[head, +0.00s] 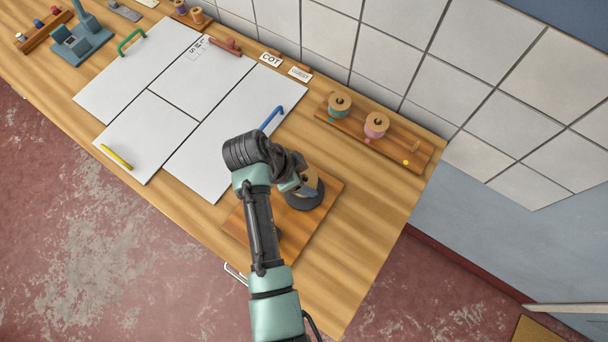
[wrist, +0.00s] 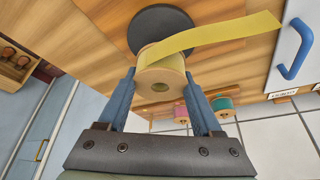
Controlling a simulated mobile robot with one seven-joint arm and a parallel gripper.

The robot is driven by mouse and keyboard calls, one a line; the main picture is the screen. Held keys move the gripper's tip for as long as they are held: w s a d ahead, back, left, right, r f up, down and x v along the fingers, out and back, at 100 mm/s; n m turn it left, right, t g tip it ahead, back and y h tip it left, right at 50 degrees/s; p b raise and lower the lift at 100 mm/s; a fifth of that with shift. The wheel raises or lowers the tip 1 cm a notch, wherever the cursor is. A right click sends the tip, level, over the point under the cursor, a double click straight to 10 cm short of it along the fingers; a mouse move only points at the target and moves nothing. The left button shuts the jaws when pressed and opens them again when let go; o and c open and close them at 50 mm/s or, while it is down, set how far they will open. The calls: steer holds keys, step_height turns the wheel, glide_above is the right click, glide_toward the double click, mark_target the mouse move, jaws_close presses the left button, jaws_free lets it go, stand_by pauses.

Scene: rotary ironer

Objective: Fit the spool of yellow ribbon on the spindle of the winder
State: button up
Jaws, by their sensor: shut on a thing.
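The spool of yellow ribbon (wrist: 162,78) is held between the two blue fingers of my gripper (wrist: 164,92) in the wrist view. A loose yellow ribbon tail (wrist: 225,35) runs off it to the right. Behind the spool is the dark round disc (wrist: 158,20) of the winder. In the head view my gripper (head: 298,181) is over the winder's wooden board (head: 331,186), with the spool (head: 313,184) partly hidden by it, above the dark disc (head: 303,200). The spindle is hidden, and I cannot tell whether the spool is around it.
A wooden rack (head: 352,128) at the back holds a teal spool (head: 340,104) and a pink spool (head: 376,125); its right end, by a yellow dot (head: 405,162), has no spool. White panels (head: 210,150) with coloured handles lie to the left. A tiled wall stands behind.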

steer(key=shift+f+b, duration=0.5)
steer(key=shift+f, duration=0.2)
steer(key=shift+f, duration=0.15)
steer(key=o, duration=1.4)
step_height(320, 180, up, 9)
steer(key=p, duration=0.8)
